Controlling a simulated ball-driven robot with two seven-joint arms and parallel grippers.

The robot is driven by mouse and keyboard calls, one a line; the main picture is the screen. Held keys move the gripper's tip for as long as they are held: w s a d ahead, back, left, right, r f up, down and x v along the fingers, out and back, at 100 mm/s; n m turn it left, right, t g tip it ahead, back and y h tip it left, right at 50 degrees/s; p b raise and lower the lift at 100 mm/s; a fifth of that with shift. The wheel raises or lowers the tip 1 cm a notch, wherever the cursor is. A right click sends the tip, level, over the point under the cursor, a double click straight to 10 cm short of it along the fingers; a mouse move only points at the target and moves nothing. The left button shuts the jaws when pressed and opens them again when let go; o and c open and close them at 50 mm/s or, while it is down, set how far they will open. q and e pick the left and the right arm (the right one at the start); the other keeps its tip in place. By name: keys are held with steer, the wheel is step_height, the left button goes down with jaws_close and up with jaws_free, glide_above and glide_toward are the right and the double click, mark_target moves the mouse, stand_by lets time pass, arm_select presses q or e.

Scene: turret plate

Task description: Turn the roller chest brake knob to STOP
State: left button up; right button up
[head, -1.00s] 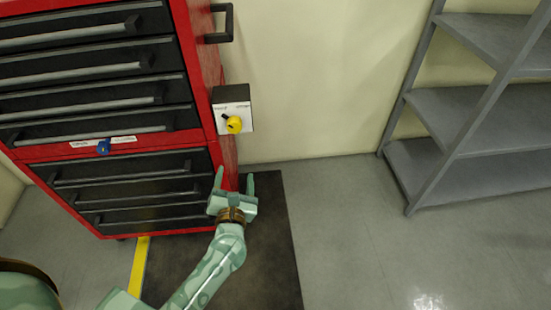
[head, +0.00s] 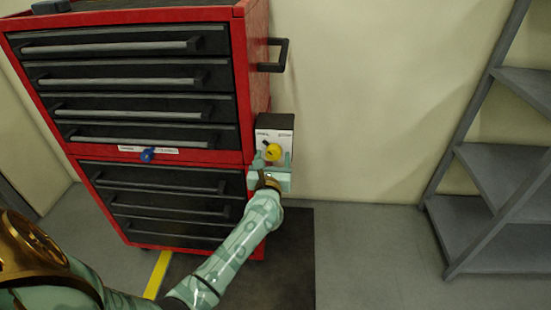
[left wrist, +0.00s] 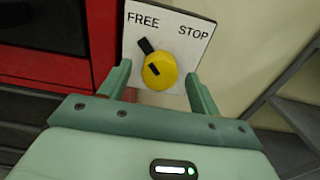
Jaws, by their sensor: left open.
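The brake knob (head: 272,152) is yellow with a black pointer and sits on a white-faced box (head: 275,134) at the right side of the red roller chest (head: 244,95). In the left wrist view the knob (left wrist: 160,71) shows below the printed words FREE and STOP on the label plate (left wrist: 168,22). Its black pointer leans up and left, toward FREE. My left gripper (head: 272,160) is open just in front of the knob. In the left wrist view its fingers (left wrist: 160,82) stand either side of the knob, apart from it. My right gripper is not in view.
A blue knob (head: 147,155) is on the chest's front beside a white label. A black handle (head: 274,56) juts from the chest's side above the box. Grey shelving (head: 490,165) stands at the right. A dark mat (head: 285,262) lies on the floor; the wall between is bare.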

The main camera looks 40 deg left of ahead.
arm_select(q)
steer(key=shift+w+a, duration=0.3)
steer(key=shift+w, duration=0.2)
steer(key=c, duration=1)
